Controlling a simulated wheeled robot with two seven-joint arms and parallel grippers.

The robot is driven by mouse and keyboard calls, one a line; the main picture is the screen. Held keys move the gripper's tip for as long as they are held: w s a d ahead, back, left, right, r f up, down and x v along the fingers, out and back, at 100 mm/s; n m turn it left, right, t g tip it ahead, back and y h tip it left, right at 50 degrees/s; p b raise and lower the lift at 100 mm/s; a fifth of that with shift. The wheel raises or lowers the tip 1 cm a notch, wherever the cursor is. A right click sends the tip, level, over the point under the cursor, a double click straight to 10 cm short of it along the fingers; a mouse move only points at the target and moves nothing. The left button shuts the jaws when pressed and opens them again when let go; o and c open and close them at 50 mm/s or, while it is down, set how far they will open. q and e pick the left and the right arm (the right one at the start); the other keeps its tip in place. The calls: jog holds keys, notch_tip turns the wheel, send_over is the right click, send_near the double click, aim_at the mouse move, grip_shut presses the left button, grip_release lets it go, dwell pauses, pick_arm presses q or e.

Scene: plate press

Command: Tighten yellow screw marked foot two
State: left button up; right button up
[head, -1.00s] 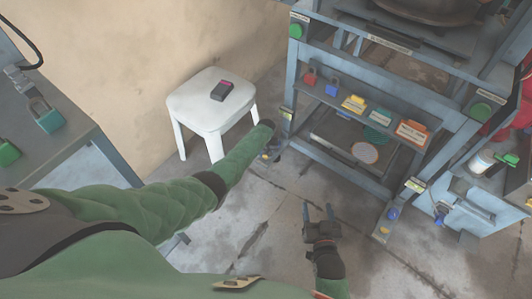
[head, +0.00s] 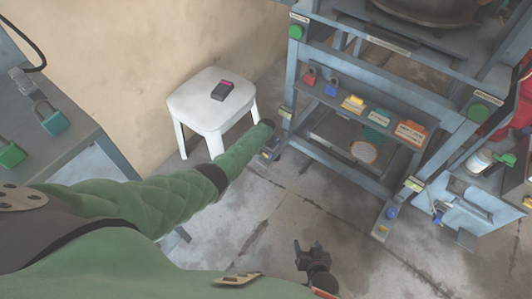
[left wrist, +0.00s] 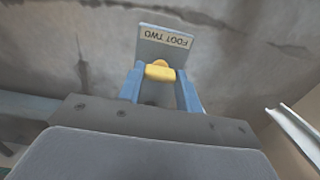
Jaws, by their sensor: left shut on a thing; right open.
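The yellow screw (left wrist: 159,72) shows in the left wrist view between the blue fingers of my left gripper (left wrist: 160,85), which is shut on it. Just beyond it is a grey plate with an upside-down label reading FOOT TWO (left wrist: 165,40). The screw's shank is hidden. In the head view, my left gripper (head: 268,153) is low at the press's left front foot, small and partly hidden by my forearm. My right gripper (head: 309,248) is open and empty above the floor.
The blue-grey press frame (head: 340,168) stands ahead, with several coloured tagged items on its shelf. A white stool (head: 205,105) holding a dark device is left of the press. A bench (head: 75,150) with padlocks is far left. The middle floor is clear.

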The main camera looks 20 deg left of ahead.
pick_arm(q)
jog(key=shift+w+r, duration=0.1)
dwell(0.3)
jog(key=o, duration=1)
jog(key=shift+r, duration=0.2)
jog(key=shift+r+p, duration=0.65)
jog(key=shift+r, duration=0.3)
jog(key=shift+r+p, duration=0.85)
jog(key=shift+r, duration=1.85)
pick_arm(e)
jog(key=s, duration=0.1)
jog(key=s+f+g, duration=0.1)
jog(key=s, duration=0.1)
jog(key=s+f+g, duration=0.1)
jog(key=s, duration=0.1)
jog(key=shift+d+f, duration=0.2)
jog(key=shift+d, duration=0.1)
